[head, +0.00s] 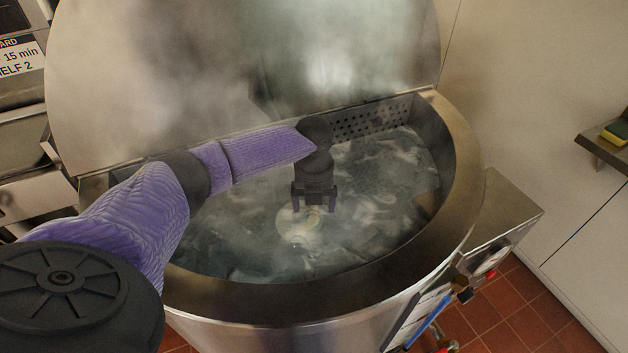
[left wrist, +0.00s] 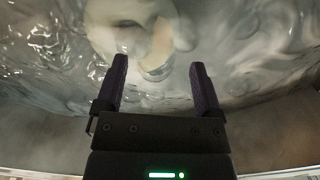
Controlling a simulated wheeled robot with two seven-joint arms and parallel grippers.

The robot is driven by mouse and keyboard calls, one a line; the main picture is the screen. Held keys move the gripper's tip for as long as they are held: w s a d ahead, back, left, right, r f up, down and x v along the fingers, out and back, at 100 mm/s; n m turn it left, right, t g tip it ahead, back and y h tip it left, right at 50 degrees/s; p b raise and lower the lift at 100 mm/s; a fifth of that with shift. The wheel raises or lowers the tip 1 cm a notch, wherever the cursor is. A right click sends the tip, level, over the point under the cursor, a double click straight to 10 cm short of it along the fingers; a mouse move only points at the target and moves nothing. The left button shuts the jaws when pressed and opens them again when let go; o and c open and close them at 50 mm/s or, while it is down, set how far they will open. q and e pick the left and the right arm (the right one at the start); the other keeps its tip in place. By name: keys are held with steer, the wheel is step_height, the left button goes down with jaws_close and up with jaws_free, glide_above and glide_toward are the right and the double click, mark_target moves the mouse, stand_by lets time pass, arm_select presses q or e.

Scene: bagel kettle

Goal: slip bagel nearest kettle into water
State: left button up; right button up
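A pale bagel (head: 298,224) is in the grey, swirling water (head: 250,240) of the steel kettle (head: 462,165). My left gripper (head: 314,211) is above the water, pointing down, just over and slightly to the right of the bagel. Its two fingers are spread, with nothing between them. The left wrist view shows the open fingers (left wrist: 160,80) and the pale, rounded bagel (left wrist: 108,38) beyond their tips, partly blurred by water and steam. Whether the fingertips touch the water cannot be told. My right gripper is not in view.
Steam rises over the kettle. A raised steel lid (head: 250,70) stands behind it, and a perforated plate (head: 370,118) lines the back wall. A control box (head: 512,210) sits at the right. A shelf with a sponge (head: 615,132) is at the far right.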

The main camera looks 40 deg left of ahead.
arm_select(q)
steer(key=shift+o, duration=0.3)
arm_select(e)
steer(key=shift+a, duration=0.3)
arm_select(q)
step_height(320, 180, up, 10)
steer(key=p, duration=0.3)
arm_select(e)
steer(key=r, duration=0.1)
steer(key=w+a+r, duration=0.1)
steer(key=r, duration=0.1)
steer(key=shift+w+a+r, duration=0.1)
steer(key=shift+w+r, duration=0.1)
